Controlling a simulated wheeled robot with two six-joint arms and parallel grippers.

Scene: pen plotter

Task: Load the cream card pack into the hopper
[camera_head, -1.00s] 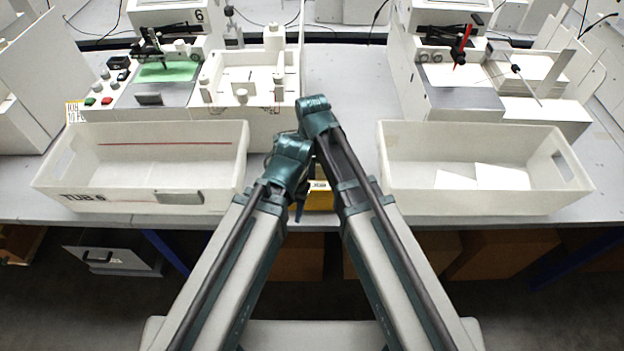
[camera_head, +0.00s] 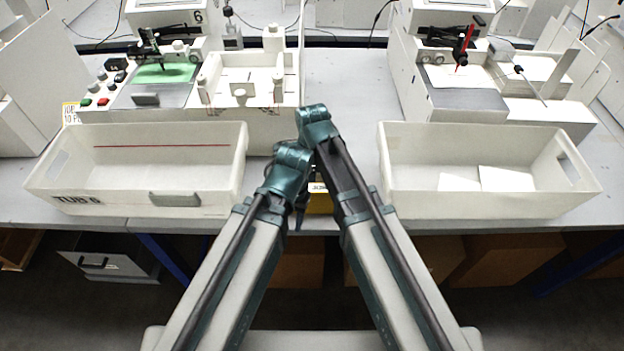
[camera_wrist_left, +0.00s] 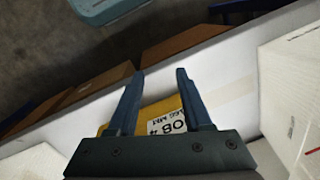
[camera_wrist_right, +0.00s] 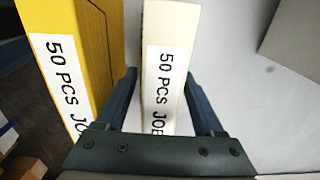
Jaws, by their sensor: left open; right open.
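The cream card pack (camera_wrist_right: 158,95) stands between the fingers of my right gripper (camera_wrist_right: 160,75) in the right wrist view. Its label reads "50 PCS JO..." and the gripper is open around it. A yellow pack (camera_wrist_right: 95,25) stands just to its left. A white, open-topped bay with posts (camera_head: 243,72), apparently the hopper, is on the left plotter.
Tub 6 (camera_head: 100,195) stands left of my arms. Another white tub (camera_head: 430,200), with white cards (camera_head: 505,179), stands on the right. A second plotter (camera_head: 465,98) is behind it. The table strip between the plotters (camera_head: 345,75) is clear.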

